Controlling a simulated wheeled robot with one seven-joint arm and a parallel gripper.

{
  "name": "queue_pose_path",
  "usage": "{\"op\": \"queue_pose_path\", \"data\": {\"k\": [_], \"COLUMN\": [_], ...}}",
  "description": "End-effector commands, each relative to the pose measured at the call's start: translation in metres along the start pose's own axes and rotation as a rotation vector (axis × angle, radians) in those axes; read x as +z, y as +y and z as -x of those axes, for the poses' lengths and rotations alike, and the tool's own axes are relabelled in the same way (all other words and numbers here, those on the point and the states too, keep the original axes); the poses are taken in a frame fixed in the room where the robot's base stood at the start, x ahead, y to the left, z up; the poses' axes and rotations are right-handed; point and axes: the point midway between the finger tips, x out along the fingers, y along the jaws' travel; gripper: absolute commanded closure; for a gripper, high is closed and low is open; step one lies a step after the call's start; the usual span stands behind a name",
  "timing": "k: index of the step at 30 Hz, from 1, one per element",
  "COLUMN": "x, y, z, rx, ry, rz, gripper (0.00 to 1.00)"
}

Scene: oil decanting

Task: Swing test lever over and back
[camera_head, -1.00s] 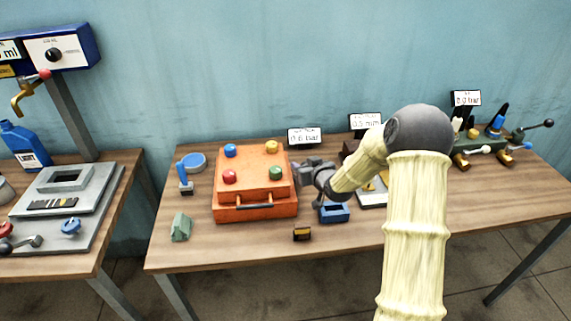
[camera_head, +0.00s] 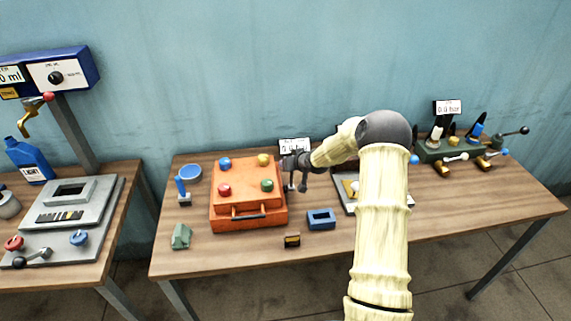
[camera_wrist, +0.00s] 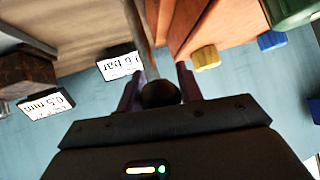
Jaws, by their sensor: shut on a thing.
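My gripper (camera_head: 296,186) is beside the back right corner of the orange case, its fingers pointing down. In the wrist view my gripper (camera_wrist: 160,88) is shut on a dark round knob (camera_wrist: 160,94). A pale rod (camera_wrist: 148,35) runs away from the knob, which looks like the end of the test lever. In the head view the lever is hidden behind my gripper and cannot be made out.
The orange case (camera_head: 235,212) with coloured knobs stands just left of my gripper. A blue open box (camera_head: 321,219) and a small black-yellow block (camera_head: 292,240) lie in front. A pressure display (camera_head: 294,146) stands behind. A green valve unit (camera_head: 428,155) is at the right.

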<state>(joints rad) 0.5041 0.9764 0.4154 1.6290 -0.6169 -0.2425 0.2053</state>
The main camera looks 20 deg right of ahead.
Motion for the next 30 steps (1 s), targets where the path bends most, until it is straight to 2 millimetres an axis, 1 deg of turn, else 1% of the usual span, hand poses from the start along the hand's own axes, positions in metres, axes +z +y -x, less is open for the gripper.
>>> {"op": "queue_pose_path", "data": {"k": [6, 18, 19, 20, 30], "x": [-0.0023, -0.0011, -0.001, -0.001, -0.0014], "y": [0.0036, 0.0027, 0.0027, 0.0027, -0.001], "z": [-0.0027, -0.0036, -0.0036, -0.0036, -0.004], "rx": [0.002, 0.002, 0.002, 0.002, -0.003], "ry": [0.005, 0.001, 0.001, 0.001, 0.0], "rz": [-0.001, 0.0, 0.0, 0.0, 0.003], "gripper": [1.0, 1.0, 0.58, 0.56, 0.56]}}
